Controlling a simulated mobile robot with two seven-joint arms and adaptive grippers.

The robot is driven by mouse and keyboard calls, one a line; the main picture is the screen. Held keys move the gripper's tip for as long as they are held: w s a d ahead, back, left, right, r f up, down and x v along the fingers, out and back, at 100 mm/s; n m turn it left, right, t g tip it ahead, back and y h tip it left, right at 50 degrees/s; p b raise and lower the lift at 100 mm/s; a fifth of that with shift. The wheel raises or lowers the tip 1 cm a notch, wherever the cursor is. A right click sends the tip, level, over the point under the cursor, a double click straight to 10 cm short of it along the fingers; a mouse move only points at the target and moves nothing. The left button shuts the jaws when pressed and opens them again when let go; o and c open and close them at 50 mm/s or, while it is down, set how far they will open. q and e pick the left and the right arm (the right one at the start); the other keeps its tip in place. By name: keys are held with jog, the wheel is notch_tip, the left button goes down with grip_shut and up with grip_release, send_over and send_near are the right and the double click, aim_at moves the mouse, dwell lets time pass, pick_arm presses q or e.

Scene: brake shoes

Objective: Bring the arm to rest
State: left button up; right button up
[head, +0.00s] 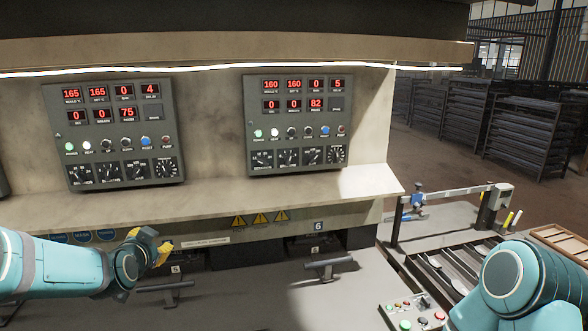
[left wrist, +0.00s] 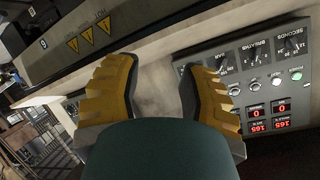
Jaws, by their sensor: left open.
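My left gripper (head: 161,251) reaches in from the left in the head view, in front of the press ledge and below the left control panel (head: 114,134). In the left wrist view its two yellow fingers (left wrist: 159,90) stand apart with nothing between them, so it is open and empty. The press face and the left panel's knobs show behind the fingers. My right arm (head: 519,280) shows at the lower right of the head view. Its gripper is outside the picture.
A second control panel (head: 297,123) is on the press to the right. Below the ledge (head: 200,214) are T-shaped handles (head: 328,266). A button box (head: 415,314) and a slatted tray (head: 455,266) are at the lower right. Dark racks (head: 528,130) stand in the background.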

pick_arm(q)
jog(key=s+d+f+n+g+h, duration=0.1)
jog(key=s+d+f+g, duration=0.2)
jog(key=f, duration=0.6)
jog(key=s+d+f+n+g, duration=0.15)
jog(key=s+f, duration=0.25)
jog(key=f, duration=0.5)
jog(key=s+d+f+n+g+h, duration=0.15)
jog(key=s+d+f, duration=0.25)
jog(key=f, duration=0.5)
jog(key=s+d+f+n+g+h, duration=0.2)
jog(key=s+d+f+g, duration=0.35)
jog(key=s, duration=0.65)
jog(key=s+d+f+n+g+h, duration=0.2)
jog(key=s+d+f, duration=0.4)
jog(key=s+f, duration=0.4)
jog(key=w+d+f+m+t+b, duration=0.1)
jog(key=w+b, duration=0.4)
jog(key=b, duration=0.5)
notch_tip(320, 180, down, 3)
jog(key=shift+w+d+r+t, duration=0.1)
jog(key=shift+w+d+t, duration=0.3)
jog(key=shift+d, duration=0.4)
pick_arm(e)
notch_tip(320, 180, down, 10)
jog(key=s, duration=0.1)
jog(key=shift+s+a+f, duration=0.2)
jog(key=shift+s+f, duration=0.05)
